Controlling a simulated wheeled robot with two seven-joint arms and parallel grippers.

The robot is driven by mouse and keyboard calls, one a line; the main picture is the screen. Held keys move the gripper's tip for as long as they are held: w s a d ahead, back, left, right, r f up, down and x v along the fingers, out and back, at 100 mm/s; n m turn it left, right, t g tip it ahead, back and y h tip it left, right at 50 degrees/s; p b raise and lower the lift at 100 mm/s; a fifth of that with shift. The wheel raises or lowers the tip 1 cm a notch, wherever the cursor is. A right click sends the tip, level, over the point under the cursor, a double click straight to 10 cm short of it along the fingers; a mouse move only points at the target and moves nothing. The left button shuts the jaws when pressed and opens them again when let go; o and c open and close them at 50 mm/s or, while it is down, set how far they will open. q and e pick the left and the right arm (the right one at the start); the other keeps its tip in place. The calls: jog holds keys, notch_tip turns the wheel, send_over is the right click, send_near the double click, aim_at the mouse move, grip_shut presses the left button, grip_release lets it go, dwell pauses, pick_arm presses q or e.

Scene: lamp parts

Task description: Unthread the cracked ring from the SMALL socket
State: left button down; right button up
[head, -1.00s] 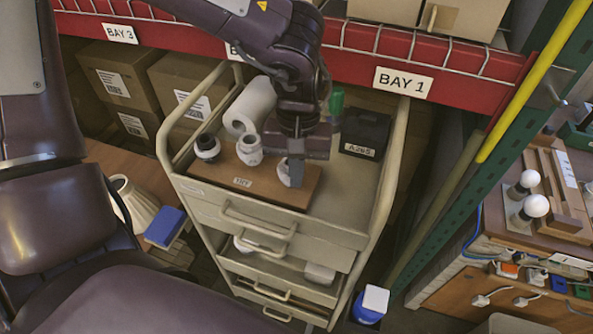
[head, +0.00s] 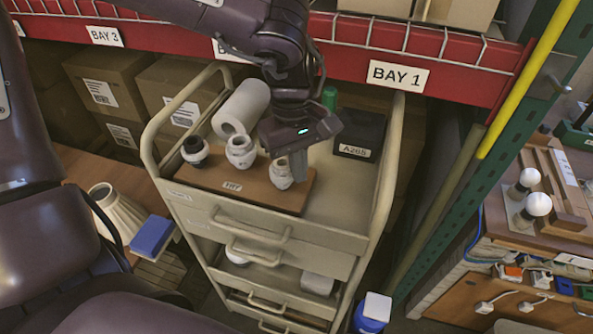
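Three lamp sockets stand in a row on a brown wooden board (head: 205,181) on top of a beige cart. The left socket (head: 195,152) is dark with a white base. The middle socket (head: 240,152) is white. The right socket (head: 281,175) is white and looks the smallest. My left gripper (head: 298,168) reaches down from above, with its grey fingers at the right side of that right socket. I cannot tell whether they grip it or a ring on it. No crack is visible at this size. My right gripper is not in view.
A white roll (head: 241,108) lies behind the sockets. A black box (head: 359,134) labelled A265 and a green object (head: 329,97) stand behind to the right. The cart's raised rails (head: 391,165) flank its top. A red shelf beam (head: 450,75) runs behind.

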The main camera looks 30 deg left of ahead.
pick_arm(q)
jog(key=shift+r+p, duration=0.55)
jog(key=shift+r, duration=0.3)
dwell(0.6)
jog(key=c, duration=1.7)
grip_release()
jog(key=shift+r, duration=0.1)
notch_tip(320, 180, up, 8)
jog(key=a, duration=0.1)
jog(key=shift+w+f, duration=0.25)
jog(key=shift+w, duration=0.05)
